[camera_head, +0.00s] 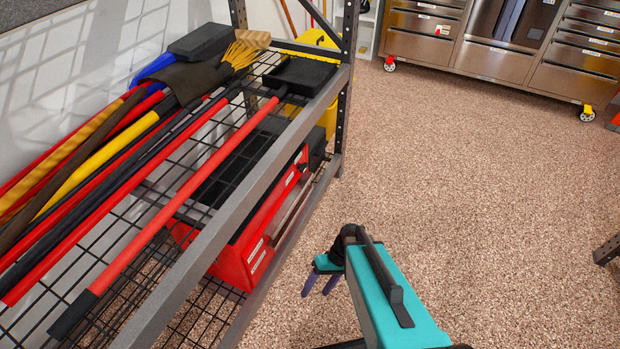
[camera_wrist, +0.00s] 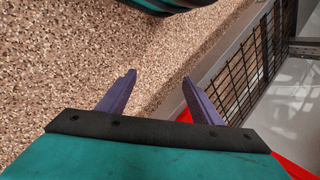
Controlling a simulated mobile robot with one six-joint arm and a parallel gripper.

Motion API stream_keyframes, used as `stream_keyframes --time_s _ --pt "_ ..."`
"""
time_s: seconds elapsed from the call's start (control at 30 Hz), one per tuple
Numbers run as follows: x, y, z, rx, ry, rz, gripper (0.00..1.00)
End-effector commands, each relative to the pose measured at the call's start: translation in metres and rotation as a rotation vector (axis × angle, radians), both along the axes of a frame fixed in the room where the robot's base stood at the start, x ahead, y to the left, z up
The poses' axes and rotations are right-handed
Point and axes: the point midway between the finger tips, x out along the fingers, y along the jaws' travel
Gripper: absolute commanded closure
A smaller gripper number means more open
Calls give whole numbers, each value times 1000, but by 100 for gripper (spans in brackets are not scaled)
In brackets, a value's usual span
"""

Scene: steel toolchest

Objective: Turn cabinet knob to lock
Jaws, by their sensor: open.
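My gripper (camera_head: 320,284) hangs over the speckled floor, just right of the metal shelf rack. In the wrist view my gripper (camera_wrist: 158,86) shows two purple fingers spread apart with nothing between them. A steel tool cabinet (camera_head: 420,38) with several drawers stands on casters at the far back right, well away from my gripper. No knob can be made out on it. A red toolbox (camera_head: 240,262) sits on the lower level of the rack, left of my gripper. Its front is partly hidden by the rack's edge, and no knob is clear there either.
The rack (camera_head: 190,270) fills the left side, with a wire shelf holding several long-handled tools (camera_head: 140,140). A yellow item (camera_head: 322,40) stands behind the rack. A dark metal leg (camera_head: 607,250) shows at the right edge. The floor (camera_head: 480,170) between is clear.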

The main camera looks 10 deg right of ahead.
Motion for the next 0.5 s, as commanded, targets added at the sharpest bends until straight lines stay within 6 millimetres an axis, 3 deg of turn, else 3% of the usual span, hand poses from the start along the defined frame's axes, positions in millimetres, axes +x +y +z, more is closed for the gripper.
stream_keyframes --time_s 0.03,0.17,0.5 --pt "16 0 -11 37 -35 -1 41" --pt "52 1 -10 137 -136 10 41" --pt "144 -11 7 354 -455 43 41"
